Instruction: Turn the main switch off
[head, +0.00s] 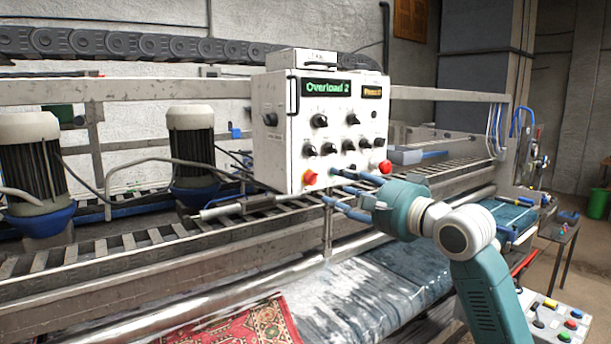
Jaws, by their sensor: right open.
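The white control box (315,130) stands on the machine's frame, with a green display reading "Overload 2" and several black knobs. A round red button (385,167) is at the lower right. Nothing shows between the fingers. I cannot tell if a fingertip touches the box. My left gripper is not in view.
A metal rail (130,255) runs below the box, above a wet blue rug and a red patterned rug (255,325). A thin metal cylinder (235,207) lies left of my fingers. Two motors (192,150) stand at left. A small button panel (560,318) is at lower right.

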